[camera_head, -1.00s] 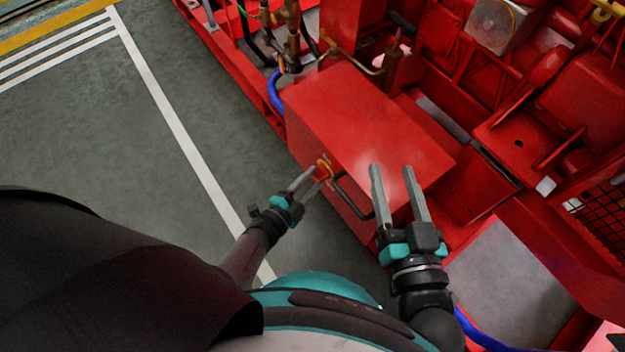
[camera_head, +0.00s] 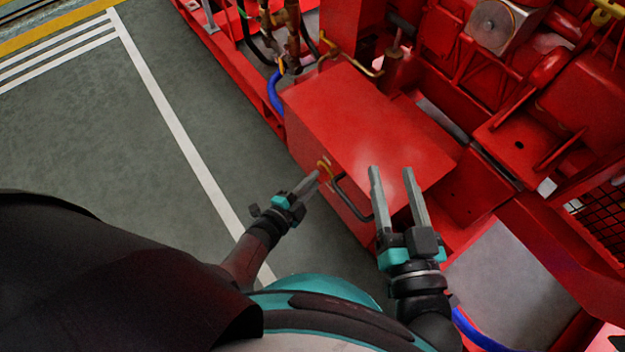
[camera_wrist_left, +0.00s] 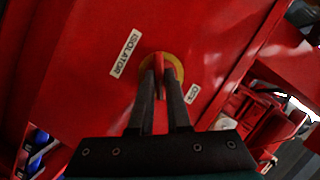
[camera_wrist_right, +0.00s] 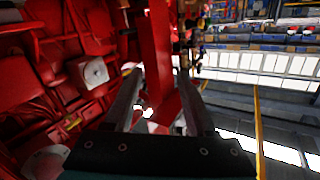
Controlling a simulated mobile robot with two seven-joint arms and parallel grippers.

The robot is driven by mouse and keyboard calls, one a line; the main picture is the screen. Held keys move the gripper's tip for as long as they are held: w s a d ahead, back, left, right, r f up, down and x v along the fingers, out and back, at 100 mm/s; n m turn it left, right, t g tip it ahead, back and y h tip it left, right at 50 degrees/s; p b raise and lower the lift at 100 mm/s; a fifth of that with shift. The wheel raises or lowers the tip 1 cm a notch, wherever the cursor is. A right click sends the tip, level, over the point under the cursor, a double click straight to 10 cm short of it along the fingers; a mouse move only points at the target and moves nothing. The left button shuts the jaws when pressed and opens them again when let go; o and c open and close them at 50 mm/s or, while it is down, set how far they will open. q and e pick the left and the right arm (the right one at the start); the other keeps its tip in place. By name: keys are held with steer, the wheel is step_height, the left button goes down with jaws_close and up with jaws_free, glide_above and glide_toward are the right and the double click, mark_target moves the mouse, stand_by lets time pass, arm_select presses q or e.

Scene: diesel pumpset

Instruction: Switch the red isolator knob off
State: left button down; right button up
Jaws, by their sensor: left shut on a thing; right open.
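The red isolator knob (camera_wrist_left: 160,72) sits on a round yellow plate (camera_wrist_left: 176,66) on the red box's side face. An "ISOLATOR" label (camera_wrist_left: 125,53) is on its left and an "OFF" label (camera_wrist_left: 193,93) on its lower right. My left gripper (camera_wrist_left: 161,78) is shut on the knob, a finger on each side of it. In the head view my left gripper (camera_head: 314,178) reaches the box's side, where the yellow plate (camera_head: 325,168) shows and the knob is mostly hidden. My right gripper (camera_head: 391,170) is open and empty over the box's right part; its fingers also show apart in the right wrist view (camera_wrist_right: 158,88).
The red box (camera_head: 365,115) has a dark handle (camera_head: 350,203) right beside my left gripper. Pipes and a blue hose (camera_head: 275,92) lie behind it. Red machinery fills the right side. The grey floor (camera_head: 110,140) at the left is clear.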

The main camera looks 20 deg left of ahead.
steer(key=shift+f, duration=0.1)
stand_by(0.4)
arm_select(q)
steer(key=shift+w+a+r+n+g+h+p, duration=0.15)
steer(key=shift+n+g+h+p, duration=0.7)
steer(key=shift+n, duration=0.95)
steer(key=shift+a+f+n+g+h+p, duration=0.1)
steer(key=shift+n+g+h+p, duration=0.75)
steer(key=shift+n, duration=0.95)
arm_select(e)
steer(key=shift+w+d+f+n+g+h, duration=0.25)
steer(key=shift+d+f+g+h, duration=0.4)
steer(key=shift+d+g, duration=0.5)
steer(key=shift+w+d+f+n+g+h, duration=0.2)
steer(key=shift+d+f+g+h, duration=0.45)
steer(key=shift+g, duration=0.8)
arm_select(q)
steer(key=shift+r, duration=0.1)
arm_select(e)
steer(key=shift+f, duration=0.1)
arm_select(q)
steer(key=c, duration=0.9)
jaws_free()
arm_select(e)
steer(key=shift+d, duration=0.15)
